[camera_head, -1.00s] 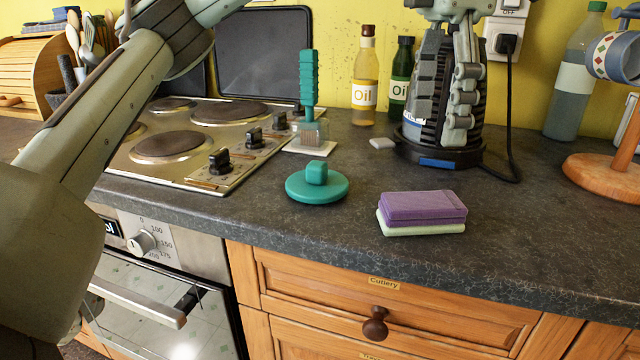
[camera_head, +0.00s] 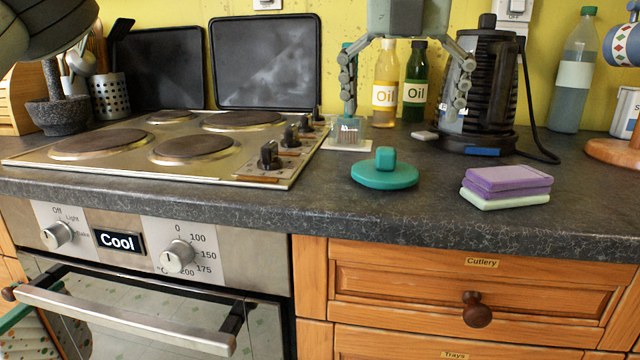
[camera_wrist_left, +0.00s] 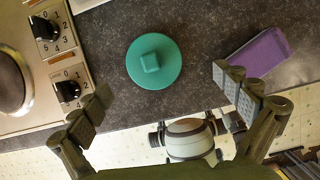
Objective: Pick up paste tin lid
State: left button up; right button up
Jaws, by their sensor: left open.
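The paste tin lid is a round teal disc with a square knob (camera_head: 385,172). It lies flat on the dark worktop, knob up, between the hob and the sponges. It also shows whole in the left wrist view (camera_wrist_left: 154,62). My left gripper (camera_head: 402,108) hangs above and, in the head view, behind the lid, fingers spread wide and empty. In the left wrist view its fingers (camera_wrist_left: 165,97) stand either side below the lid in the picture, not touching it. My right gripper is not in view.
A purple and pale green sponge stack (camera_head: 506,187) lies right of the lid. A teal-handled brush (camera_head: 347,131) stands behind-left, partly hidden by a finger. A kettle (camera_head: 487,95) and oil bottles (camera_head: 414,85) stand behind. The hob (camera_head: 215,168) is left.

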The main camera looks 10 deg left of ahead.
aim_at(387, 149)
pick_arm(q)
jog(key=shift+w+a+f+n, duration=0.2)
jog(key=shift+a+n, duration=0.3)
jog(key=shift+w+f, duration=0.15)
jog(key=shift+f, duration=0.15)
jog(key=x, duration=0.7)
jog(key=shift+s+a, duration=0.2)
jog(key=shift+a, duration=0.05)
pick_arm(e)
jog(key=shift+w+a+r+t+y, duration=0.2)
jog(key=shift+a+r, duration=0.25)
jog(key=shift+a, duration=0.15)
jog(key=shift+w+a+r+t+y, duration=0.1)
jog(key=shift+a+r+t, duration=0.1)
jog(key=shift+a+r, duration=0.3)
pick_arm(q)
jog(key=shift+c, duration=0.2)
jog(key=c, duration=1.1)
jog(key=shift+r, duration=0.1)
